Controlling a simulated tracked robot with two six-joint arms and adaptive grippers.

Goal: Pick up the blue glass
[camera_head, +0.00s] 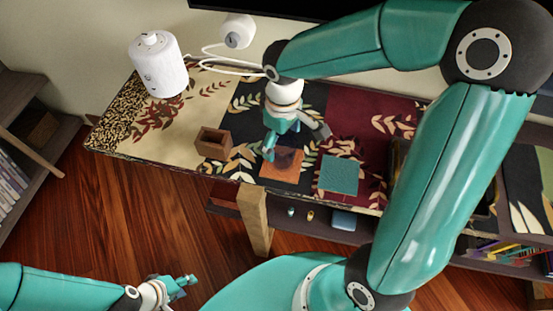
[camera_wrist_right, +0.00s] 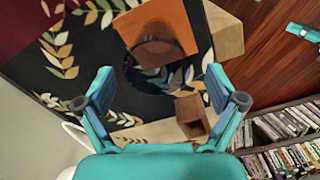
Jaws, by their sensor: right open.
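A dark, see-through round shape, which looks like the blue glass (camera_wrist_right: 140,76), shows in the right wrist view between my right gripper's fingers. It overlaps the edge of an orange square (camera_wrist_right: 160,20); in the head view the glass (camera_head: 290,158) is a dark patch over the orange square (camera_head: 272,170), partly hidden by the gripper. My right gripper (camera_head: 296,143) is open above the table, its fingers (camera_wrist_right: 158,80) spread on either side of the glass. I cannot tell whether they touch it. My left gripper (camera_head: 186,285) is low at the left, away from the table; its opening is unclear.
A small open wooden box (camera_head: 213,142) stands left of the orange square. A teal square (camera_head: 340,173) lies to its right. A white cylinder (camera_head: 158,66) and a smaller white device (camera_head: 237,30) with a cable are at the back. Bookshelves (camera_head: 12,190) stand at the left.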

